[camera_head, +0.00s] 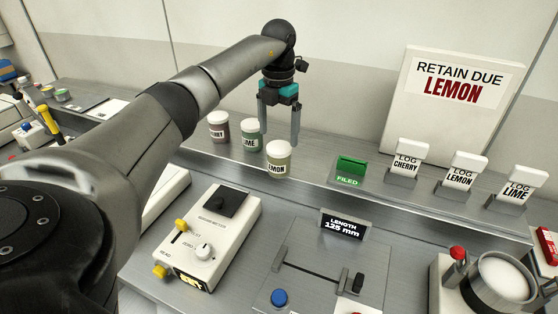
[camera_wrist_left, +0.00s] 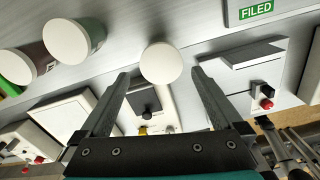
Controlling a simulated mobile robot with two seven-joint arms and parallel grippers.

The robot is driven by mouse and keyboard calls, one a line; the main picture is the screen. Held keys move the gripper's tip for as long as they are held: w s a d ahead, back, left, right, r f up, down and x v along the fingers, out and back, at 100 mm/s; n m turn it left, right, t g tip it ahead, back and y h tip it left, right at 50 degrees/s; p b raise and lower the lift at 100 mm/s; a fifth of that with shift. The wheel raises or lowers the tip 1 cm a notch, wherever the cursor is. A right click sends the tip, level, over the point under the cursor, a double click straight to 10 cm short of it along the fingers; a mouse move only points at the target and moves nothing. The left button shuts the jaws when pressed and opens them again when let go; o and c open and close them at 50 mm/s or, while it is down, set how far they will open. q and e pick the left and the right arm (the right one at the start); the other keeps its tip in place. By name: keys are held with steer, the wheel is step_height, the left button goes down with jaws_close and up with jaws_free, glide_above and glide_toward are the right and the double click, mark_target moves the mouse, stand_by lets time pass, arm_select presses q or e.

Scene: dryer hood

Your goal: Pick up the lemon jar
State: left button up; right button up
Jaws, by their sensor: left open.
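The lemon jar (camera_head: 278,161) is a small pale green-yellow jar with a white lid, upright on the raised grey shelf, the rightmost of three jars. My left gripper (camera_head: 279,137) is open and empty, fingers pointing down, above and close to the lemon jar. In the left wrist view, a round white lid (camera_wrist_left: 161,63), apparently the lemon jar's, lies just ahead of the left fingertips (camera_wrist_left: 161,73), roughly between them. The lid hides the jar's body there. I see no contact. My right gripper is not in view.
The lime jar (camera_head: 250,138) and cherry jar (camera_head: 218,127) stand close on the left. A green FILED holder (camera_head: 349,170) stands to the right, then log cards (camera_head: 406,160). A RETAIN DUE LEMON board (camera_head: 440,100) stands behind. Instruments, including a white meter (camera_head: 215,235), sit below the shelf.

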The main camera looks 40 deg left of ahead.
mark_target(279, 156)
arm_select(q)
step_height(279, 156, down, 9)
steer(key=shift+d+r, duration=0.1)
steer(key=shift+r, duration=0.05)
stand_by(0.4)
steer(key=shift+c, duration=0.4)
steer(key=c, duration=1.3)
steer(key=shift+c, duration=0.5)
steer(key=shift+r, duration=0.2)
